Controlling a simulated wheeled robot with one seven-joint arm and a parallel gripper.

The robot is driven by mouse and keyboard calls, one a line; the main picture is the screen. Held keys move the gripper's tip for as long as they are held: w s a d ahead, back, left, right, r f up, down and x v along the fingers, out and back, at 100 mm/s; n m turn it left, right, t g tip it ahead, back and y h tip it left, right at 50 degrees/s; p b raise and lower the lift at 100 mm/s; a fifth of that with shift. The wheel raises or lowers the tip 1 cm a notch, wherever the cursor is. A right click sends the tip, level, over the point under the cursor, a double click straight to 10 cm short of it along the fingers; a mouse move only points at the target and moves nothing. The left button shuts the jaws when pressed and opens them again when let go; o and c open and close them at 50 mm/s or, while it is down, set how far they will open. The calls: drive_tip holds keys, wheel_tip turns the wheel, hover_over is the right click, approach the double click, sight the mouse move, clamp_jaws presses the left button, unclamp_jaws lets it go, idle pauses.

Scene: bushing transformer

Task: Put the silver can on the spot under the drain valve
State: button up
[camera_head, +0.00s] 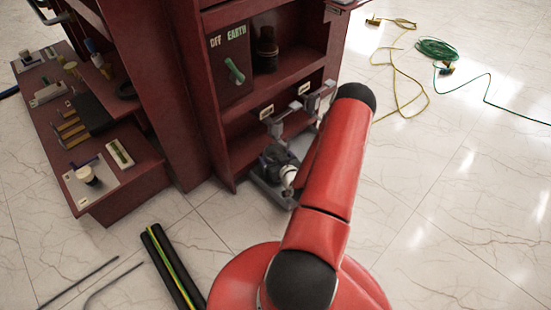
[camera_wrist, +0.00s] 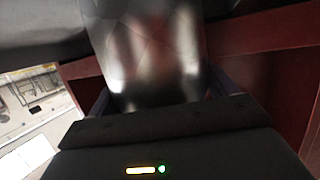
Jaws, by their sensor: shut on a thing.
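The silver can (camera_wrist: 150,55) fills the upper middle of the wrist view, shiny and close to the camera. My gripper (camera_wrist: 155,98) is shut on it, with one finger on each side. In the head view, my gripper (camera_head: 279,158) is low at the front of the red cabinet's bottom opening, and I cannot make out the can there. Grey fittings (camera_head: 274,126) stick out just above my gripper; I cannot tell for sure which is the drain valve. The spot under it is hidden by my arm and gripper.
The red cabinet (camera_head: 182,90) stands close on the left, with a green switch handle (camera_head: 235,70) above the opening. A side bench (camera_head: 125,180) holds several parts. Black bars (camera_head: 172,268) lie on the floor at front left. Cables (camera_head: 437,50) lie at back right; the right floor is mostly clear.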

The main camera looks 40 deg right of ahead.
drive_tip(key=o, duration=1)
drive_tip(key=shift+f, duration=0.1)
drive_tip(key=shift+c, duration=0.2)
drive_tip(key=shift+s+r, duration=0.1)
drive_tip(key=shift+r, duration=0.15)
drive_tip(key=p+v, duration=0.1)
drive_tip(key=v, duration=1)
drive_tip(key=shift+s+a, duration=0.15)
drive_tip(key=shift+s, duration=0.25)
drive_tip(key=shift+s, duration=0.1)
